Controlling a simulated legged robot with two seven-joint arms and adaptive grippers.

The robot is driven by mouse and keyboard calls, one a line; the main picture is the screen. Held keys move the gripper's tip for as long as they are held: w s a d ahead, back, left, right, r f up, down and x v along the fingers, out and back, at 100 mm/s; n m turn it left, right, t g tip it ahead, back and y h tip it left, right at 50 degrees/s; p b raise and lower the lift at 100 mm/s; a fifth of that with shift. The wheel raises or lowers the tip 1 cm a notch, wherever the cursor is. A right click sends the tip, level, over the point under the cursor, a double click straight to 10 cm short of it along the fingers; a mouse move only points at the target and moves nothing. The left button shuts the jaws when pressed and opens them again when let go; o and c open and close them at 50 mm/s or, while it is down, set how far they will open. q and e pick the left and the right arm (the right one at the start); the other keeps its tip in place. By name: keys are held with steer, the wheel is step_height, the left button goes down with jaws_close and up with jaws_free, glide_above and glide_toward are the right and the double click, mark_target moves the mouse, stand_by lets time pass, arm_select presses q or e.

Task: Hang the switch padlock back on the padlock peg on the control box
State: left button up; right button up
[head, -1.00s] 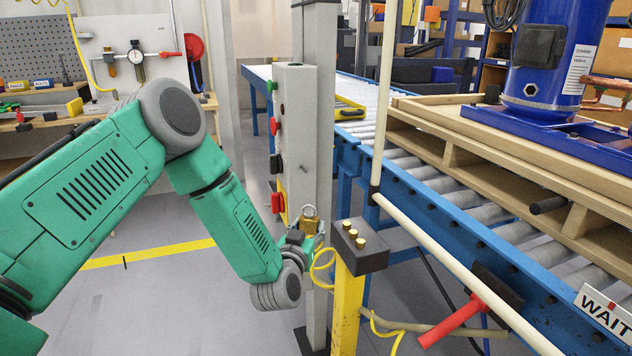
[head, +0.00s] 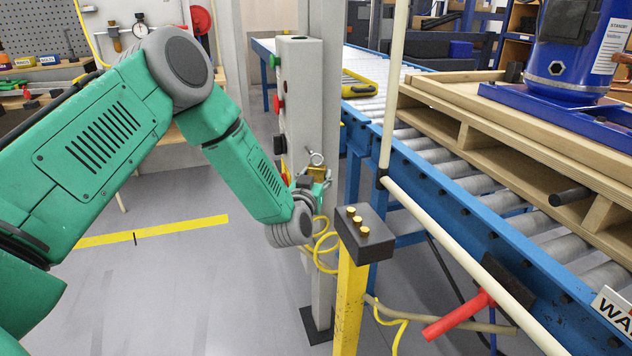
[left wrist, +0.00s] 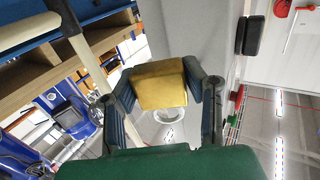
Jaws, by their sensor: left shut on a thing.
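The brass switch padlock (head: 317,172) is in my left gripper (head: 311,183), with its steel shackle pointing up. The left wrist view shows its brass body (left wrist: 158,84) between the two fingers, with part of the shackle ring beyond it. The grey control box (head: 300,85) stands upright on a post, with green, red and black controls on its left face. A small dark peg (head: 308,152) shows on the box side right by the shackle. I cannot tell whether the shackle is around the peg or only beside it. My right gripper is out of view.
A yellow post with a dark block (head: 365,245) on top stands close to the right of my left gripper. A yellow coiled cable (head: 325,245) hangs below it. The blue roller conveyor (head: 440,190) runs along the right. Floor to the left is open.

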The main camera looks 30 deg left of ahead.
arm_select(q)
steer(key=shift+w+r, duration=0.1)
steer(key=shift+w, duration=0.2)
steer(key=shift+w+a, duration=0.2)
steer(key=shift+w+a+f+b, duration=0.1)
steer(key=shift+w+a+b, duration=0.15)
steer(key=shift+a, duration=0.3)
steer(key=shift+w+a+f+b, duration=0.15)
steer(key=shift+w+a+b, duration=0.1)
steer(key=shift+a, duration=0.35)
steer(key=shift+w+a+f+b, duration=0.1)
steer(key=shift+w+a+b, duration=0.15)
steer(key=shift+a, duration=0.3)
steer(key=shift+w+r+b, duration=0.1)
steer(key=shift+w+b, duration=0.25)
steer(key=shift+w, duration=0.2)
steer(key=shift+w+a, duration=0.1)
steer(key=shift+a, duration=0.05)
steer(key=shift+w+a+f+b, duration=0.1)
steer(key=shift+a+f+b, duration=0.25)
steer(key=shift+a+b, duration=0.1)
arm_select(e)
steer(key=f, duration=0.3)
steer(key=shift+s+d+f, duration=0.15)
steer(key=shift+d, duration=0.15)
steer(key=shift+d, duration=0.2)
arm_select(q)
steer(key=shift+a, duration=0.1)
steer(key=shift+c, duration=0.4)
